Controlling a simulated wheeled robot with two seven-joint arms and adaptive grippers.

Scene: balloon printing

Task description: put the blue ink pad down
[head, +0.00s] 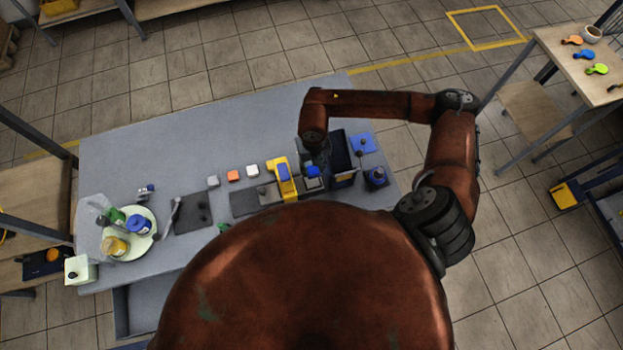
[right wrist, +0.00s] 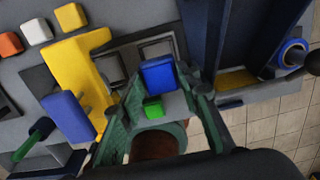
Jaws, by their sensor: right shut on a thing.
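The blue ink pad (right wrist: 158,73) is a small blue block between the fingertips of my right gripper (right wrist: 160,88) in the right wrist view. The right gripper is shut on it. In the head view the ink pad (head: 312,171) shows just below the end of my right arm, right of the yellow and blue press (head: 283,177). The pad appears to be over or near a grey tray with square recesses (right wrist: 112,66); I cannot tell if it touches it. A small green block (right wrist: 153,107) shows between the fingers. My left gripper is not in view.
Orange (head: 233,176) and white (head: 252,171) blocks lie left. A plate (head: 142,241) holds bottles. The table's rear is clear.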

